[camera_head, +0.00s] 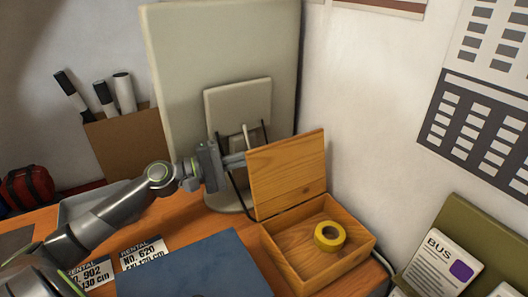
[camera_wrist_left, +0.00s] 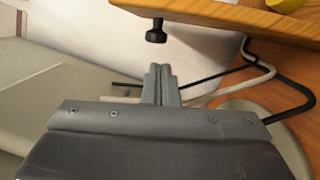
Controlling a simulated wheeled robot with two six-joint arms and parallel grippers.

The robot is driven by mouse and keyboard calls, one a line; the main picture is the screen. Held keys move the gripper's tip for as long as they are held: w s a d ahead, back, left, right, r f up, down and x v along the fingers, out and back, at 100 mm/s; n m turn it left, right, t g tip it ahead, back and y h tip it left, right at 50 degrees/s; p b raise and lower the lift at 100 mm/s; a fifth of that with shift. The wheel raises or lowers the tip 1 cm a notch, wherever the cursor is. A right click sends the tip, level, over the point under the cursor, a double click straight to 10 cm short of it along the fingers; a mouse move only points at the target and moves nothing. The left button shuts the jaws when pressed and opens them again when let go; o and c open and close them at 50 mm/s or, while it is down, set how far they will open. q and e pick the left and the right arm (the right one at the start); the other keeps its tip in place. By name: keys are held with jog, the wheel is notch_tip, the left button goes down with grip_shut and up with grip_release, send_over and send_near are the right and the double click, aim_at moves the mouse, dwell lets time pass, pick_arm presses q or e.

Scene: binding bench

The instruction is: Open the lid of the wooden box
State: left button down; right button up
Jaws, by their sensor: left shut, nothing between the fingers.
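The wooden box (camera_head: 322,270) stands on the bench with its lid (camera_head: 288,172) raised, close to upright along the box's left-back side. A yellow tape roll (camera_head: 329,236) lies in the open box. My left gripper (camera_head: 236,160) is shut and empty at the left of the raised lid, its tips partly hidden by the lid's edge. In the left wrist view, the shut fingers (camera_wrist_left: 162,82) are below the lid's edge (camera_wrist_left: 225,14) and a black knob (camera_wrist_left: 156,33) on the lid, apart from the knob. My right gripper is not in view.
A grey monitor (camera_head: 180,60) stands behind the left gripper, with cables near its stand. A blue mat or folder (camera_head: 195,265) and rental cards (camera_head: 142,252) lie in front. A bus card (camera_head: 440,262) on a green holder stands right of the box.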

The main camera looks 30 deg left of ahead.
aim_at(264, 154)
pick_arm(q)
jog(key=shift+p+x, duration=1.1)
jog(key=shift+x, duration=1.25)
